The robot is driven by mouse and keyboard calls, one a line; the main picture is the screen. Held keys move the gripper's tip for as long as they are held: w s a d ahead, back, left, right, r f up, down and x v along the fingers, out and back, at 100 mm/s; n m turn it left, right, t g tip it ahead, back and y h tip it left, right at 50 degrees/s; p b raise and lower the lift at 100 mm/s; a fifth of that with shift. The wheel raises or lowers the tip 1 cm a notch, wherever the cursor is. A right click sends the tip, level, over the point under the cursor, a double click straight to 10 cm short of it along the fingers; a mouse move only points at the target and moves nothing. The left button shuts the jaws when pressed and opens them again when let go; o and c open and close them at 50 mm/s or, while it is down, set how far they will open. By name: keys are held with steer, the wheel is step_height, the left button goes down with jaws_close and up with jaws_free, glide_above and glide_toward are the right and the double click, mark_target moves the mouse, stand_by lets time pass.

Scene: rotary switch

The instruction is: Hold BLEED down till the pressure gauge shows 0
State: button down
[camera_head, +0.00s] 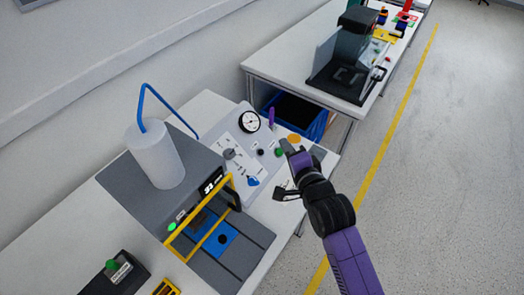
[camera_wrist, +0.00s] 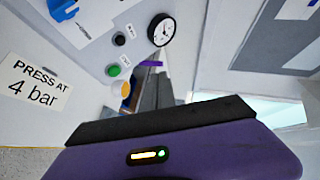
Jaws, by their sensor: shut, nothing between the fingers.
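The pressure gauge (camera_head: 249,121) is a white dial with a black rim on the sloped grey panel. It also shows in the wrist view (camera_wrist: 162,29), but its reading is too small to tell. A black button (camera_head: 261,152) and a green button (camera_head: 279,151) sit below the gauge. The wrist view shows the black button (camera_wrist: 119,39), the green button (camera_wrist: 114,70) and a yellow round part (camera_wrist: 122,88). Their small labels are unreadable, so I cannot tell which is BLEED. My gripper (camera_head: 285,144) is shut and empty, over the panel's right side near the green button; contact is unclear.
A blue knob (camera_head: 253,181) is low on the panel, near a sign (camera_wrist: 35,83) reading "PRESS AT 4 bar". Left stands a press with a yellow guard (camera_head: 229,183) and a white tank (camera_head: 154,155). A blue crate (camera_head: 318,126) lies behind the panel.

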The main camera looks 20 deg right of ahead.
mark_target(261, 152)
steer(key=w+a+f+b, duration=0.1)
steer(key=f+b, duration=0.1)
steer(key=w+f+b, duration=0.1)
steer(key=f+b, duration=0.1)
steer(key=w+a+f+b, duration=0.1)
steer(key=f+b, duration=0.1)
steer(key=shift+w+a+b, duration=0.3)
steer(key=shift+w+a, duration=0.05)
steer(key=shift+w+a+f+b, duration=0.3)
steer(key=shift+w+f+b, duration=0.1)
steer(key=shift+b, duration=0.15)
stand_by(1.7)
steer(key=shift+w+a+f+b, duration=0.2)
steer(key=shift+w+f+b, duration=0.1)
steer(key=shift+b, duration=0.1)
steer(key=shift+w+a+f+b, duration=0.15)
steer(key=shift+f+b, duration=0.2)
steer(key=shift+b, duration=0.05)
stand_by(2.1)
steer(key=shift+r, duration=0.1)
stand_by(1.0)
steer(key=shift+s+d+r+p, duration=0.3)
steer(key=shift+s+r+p, duration=0.15)
steer(key=shift+r+p, duration=0.2)
